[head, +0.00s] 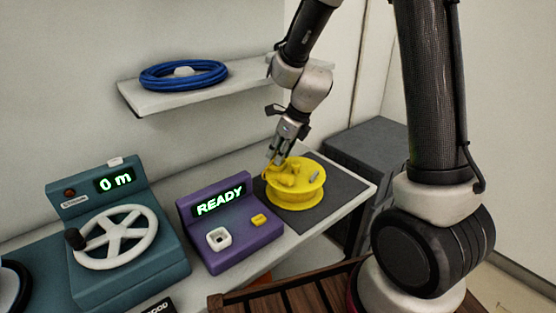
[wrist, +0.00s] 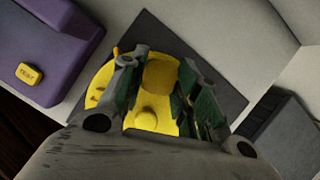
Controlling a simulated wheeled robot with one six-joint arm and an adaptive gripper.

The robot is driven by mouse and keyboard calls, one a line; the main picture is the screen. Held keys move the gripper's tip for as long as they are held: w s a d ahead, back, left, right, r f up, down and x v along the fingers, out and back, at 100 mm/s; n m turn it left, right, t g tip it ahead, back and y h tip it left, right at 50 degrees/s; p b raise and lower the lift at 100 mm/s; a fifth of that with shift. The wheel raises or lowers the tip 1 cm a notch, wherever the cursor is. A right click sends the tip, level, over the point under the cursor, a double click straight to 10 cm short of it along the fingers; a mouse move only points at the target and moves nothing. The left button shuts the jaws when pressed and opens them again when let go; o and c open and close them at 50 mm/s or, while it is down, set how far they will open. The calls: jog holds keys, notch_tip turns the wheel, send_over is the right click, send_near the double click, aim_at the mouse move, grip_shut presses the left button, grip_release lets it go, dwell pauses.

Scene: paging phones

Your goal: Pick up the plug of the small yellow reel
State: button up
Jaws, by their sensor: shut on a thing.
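The small yellow reel (head: 296,195) lies flat on a dark mat at the right end of the bench, and it also fills the middle of the wrist view (wrist: 102,92). My gripper (head: 276,160) comes down from above to the reel's upper left side. In the wrist view my gripper's fingers (wrist: 158,70) stand on either side of a darker yellow block, which looks like the plug (wrist: 159,75). The fingers are shut on it, low over the reel's top. The contact faces are partly hidden by the fingers.
A purple tester (head: 232,222) showing READY, with a white socket and yellow button, stands left of the reel. A teal winder (head: 118,240) with a white handwheel reads 0 m. A shelf (head: 215,93) above holds a blue cable coil (head: 183,75). Dark mat (head: 345,186) shows bare around the reel.

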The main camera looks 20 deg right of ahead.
jog(key=shift+r, duration=0.6)
notch_tip(320, 180, up, 3)
jog(key=shift+f, duration=0.2)
jog(key=s+d, duration=1.2)
jog(key=s, duration=0.1)
jog(key=shift+d+f, duration=0.2)
jog(key=shift+d, duration=0.2)
jog(key=shift+f, duration=0.1)
